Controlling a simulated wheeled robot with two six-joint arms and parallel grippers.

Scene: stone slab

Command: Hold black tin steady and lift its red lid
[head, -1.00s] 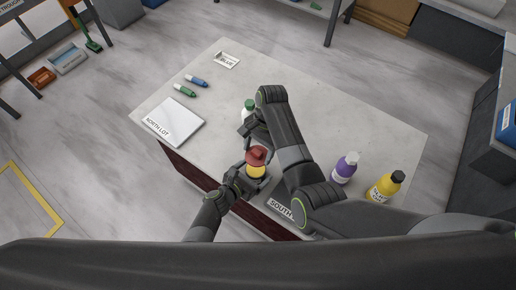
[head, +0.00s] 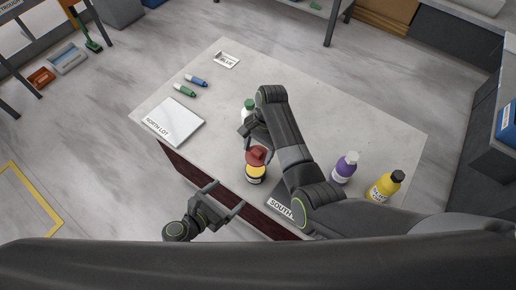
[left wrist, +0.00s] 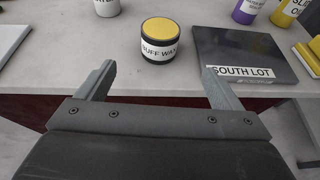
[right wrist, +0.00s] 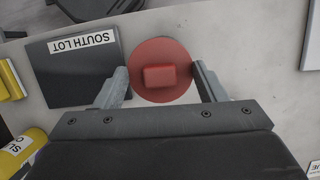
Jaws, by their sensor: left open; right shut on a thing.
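The black tin (head: 255,178) stands upright on the stone slab (head: 310,130). In the left wrist view the tin (left wrist: 160,47) shows its white "BUFF WAX" label and a bare yellow top, with no lid on it. My right gripper (right wrist: 160,70) is shut on the red lid (right wrist: 160,52), which has a square knob, and holds it above the tin. The lid also shows in the head view (head: 257,156). My left gripper (head: 227,195) is open and empty at the slab's front edge, apart from the tin.
A dark "SOUTH LOT" plate (left wrist: 240,55) lies right of the tin; a white "NORTH LOT" plate (head: 173,122) lies left. A purple bottle (head: 345,167) and yellow bottle (head: 385,186) stand right. A green-capped white bottle (head: 248,109) stands behind. Green (head: 185,90) and blue (head: 196,80) markers lie far left.

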